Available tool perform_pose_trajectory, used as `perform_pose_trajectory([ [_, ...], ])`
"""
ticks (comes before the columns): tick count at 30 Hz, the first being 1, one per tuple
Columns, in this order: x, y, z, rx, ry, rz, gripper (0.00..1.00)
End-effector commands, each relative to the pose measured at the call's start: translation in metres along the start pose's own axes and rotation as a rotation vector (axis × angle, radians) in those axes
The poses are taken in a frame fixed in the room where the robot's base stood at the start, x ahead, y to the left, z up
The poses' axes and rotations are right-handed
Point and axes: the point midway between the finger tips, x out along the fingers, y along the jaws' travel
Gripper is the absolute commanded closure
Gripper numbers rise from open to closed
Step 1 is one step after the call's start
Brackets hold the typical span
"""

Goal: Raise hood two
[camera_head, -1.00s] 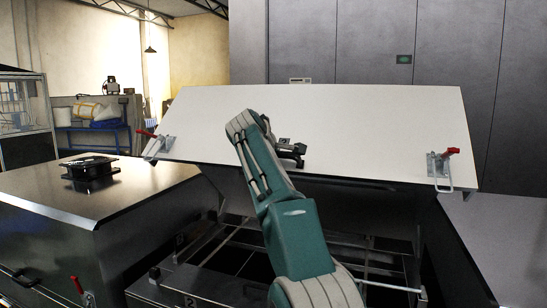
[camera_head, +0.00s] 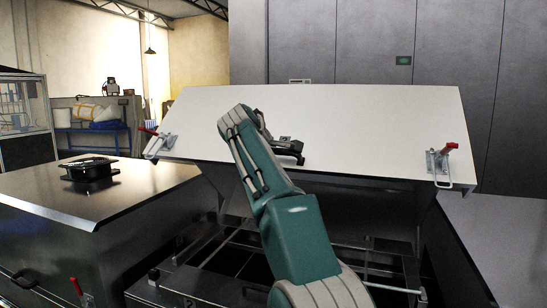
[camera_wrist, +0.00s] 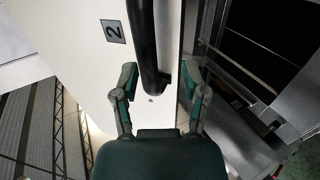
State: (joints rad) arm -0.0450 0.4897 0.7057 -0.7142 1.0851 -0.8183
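Hood two (camera_head: 380,125) is a pale panel standing raised and tilted over an open bay. A black bar handle (camera_wrist: 144,40) runs along this face. My gripper (camera_wrist: 157,82) is open, with its fingers on either side of the handle's end. A gap shows between the handle and at least the right finger; I cannot tell whether the left finger touches. In the head view, my arm covers part of the hood, and the handle (camera_head: 287,151) shows only in part.
Red-handled latches sit at the hood's left (camera_head: 156,143) and right (camera_head: 441,164) corners. A closed metal hood (camera_head: 120,190) with a black fitting (camera_head: 90,169) stands at left. The open bay (camera_head: 210,262) has metal rails. A tall grey cabinet wall (camera_head: 390,50) stands behind.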

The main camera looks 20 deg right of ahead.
Motion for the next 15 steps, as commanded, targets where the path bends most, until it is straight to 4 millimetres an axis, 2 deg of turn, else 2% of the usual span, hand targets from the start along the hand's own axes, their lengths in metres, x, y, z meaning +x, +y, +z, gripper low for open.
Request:
perform_pose_trajectory([
  [1,-0.013,0.001,-0.001,0.000,0.003,0.002,0.43],
  [7,-0.054,0.000,-0.002,-0.001,0.003,0.002,0.43],
  [12,-0.078,-0.001,-0.002,-0.002,0.002,0.001,0.43],
  [15,-0.084,-0.001,-0.002,-0.002,-0.001,0.000,0.43],
])
